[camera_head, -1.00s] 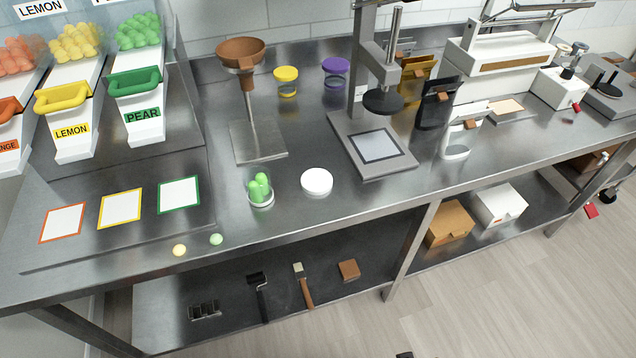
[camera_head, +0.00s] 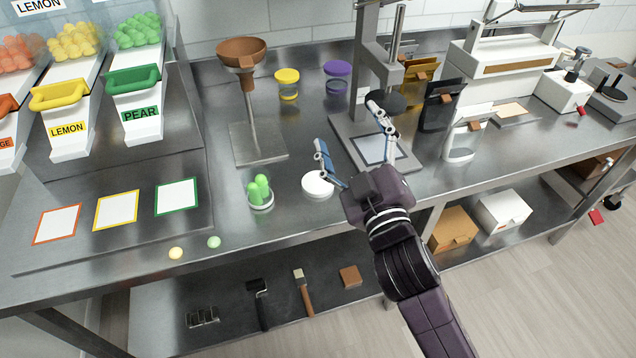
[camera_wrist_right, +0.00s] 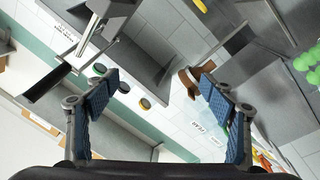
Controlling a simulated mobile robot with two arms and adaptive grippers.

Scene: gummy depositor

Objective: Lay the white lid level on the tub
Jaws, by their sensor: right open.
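The white lid (camera_head: 316,185) is a round disc lying flat on the steel counter; my right gripper's finger partly overlaps its right side in the head view. The tub (camera_head: 261,197) is clear, holds several green gummies and stands open on the counter to the left of the lid. My right gripper (camera_head: 350,133) is open with nothing between its fingers, and appears above the counter beside the lid; contact cannot be told. Its open fingers also show in the right wrist view (camera_wrist_right: 158,108), where I cannot make out lid or tub. My left gripper is not in view.
A brown funnel on a stand (camera_head: 258,140) is behind the tub. A press with a grey base (camera_head: 410,160) stands right of the lid. Yellow-lidded (camera_head: 288,84) and purple-lidded (camera_head: 337,75) tubs are at the back. Loose gummies (camera_head: 176,253) lie near the front edge.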

